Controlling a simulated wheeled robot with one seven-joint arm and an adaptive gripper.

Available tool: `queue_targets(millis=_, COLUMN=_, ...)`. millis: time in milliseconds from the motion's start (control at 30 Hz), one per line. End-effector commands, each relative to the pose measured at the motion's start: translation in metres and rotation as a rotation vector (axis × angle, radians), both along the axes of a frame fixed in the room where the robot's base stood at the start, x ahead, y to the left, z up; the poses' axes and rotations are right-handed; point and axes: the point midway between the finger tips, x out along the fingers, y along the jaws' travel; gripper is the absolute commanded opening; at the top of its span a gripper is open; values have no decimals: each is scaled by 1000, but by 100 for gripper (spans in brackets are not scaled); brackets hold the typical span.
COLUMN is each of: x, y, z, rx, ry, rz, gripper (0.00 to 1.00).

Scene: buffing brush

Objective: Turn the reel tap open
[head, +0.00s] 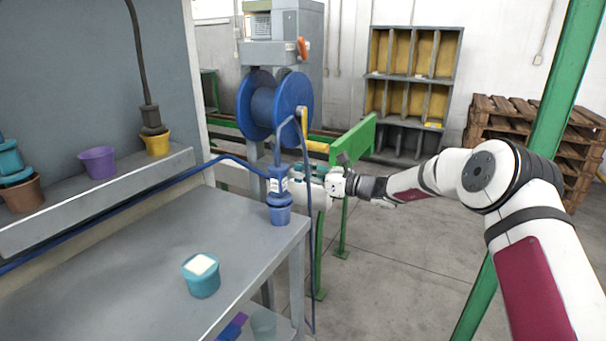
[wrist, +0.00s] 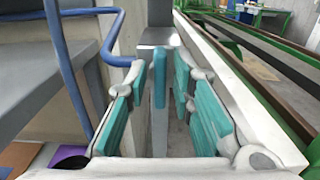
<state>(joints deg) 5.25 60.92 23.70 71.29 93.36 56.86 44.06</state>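The blue hose reel (head: 263,107) stands on a grey stand behind the bench corner. A yellow handle (head: 317,146) shows below right of the reel and may be the tap; I cannot tell for sure. In the wrist view I cannot make out a tap. My gripper (head: 308,180) is beside the bench's far right corner, below the reel and behind the hanging blue hose.
The blue hose (wrist: 68,75) runs close to the left of my fingers; the grey bench (head: 150,245) is also left. A blue bottle-like fitting (head: 279,190) stands at the bench corner. A green-framed conveyor (wrist: 262,75) runs on the right. Open floor (head: 400,260) lies nearer.

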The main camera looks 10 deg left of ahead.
Motion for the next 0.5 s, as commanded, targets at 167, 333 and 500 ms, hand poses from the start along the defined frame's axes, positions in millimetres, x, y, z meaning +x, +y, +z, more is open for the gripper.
queue_targets(millis=167, x=0, y=0, z=0, rx=0, ry=0, rz=0, gripper=0)
queue_targets(millis=333, x=0, y=1, z=1, rx=0, ry=-3, rz=0, gripper=0)
queue_targets(millis=500, x=0, y=1, z=1, rx=-8, ry=-32, rz=-1, gripper=0)
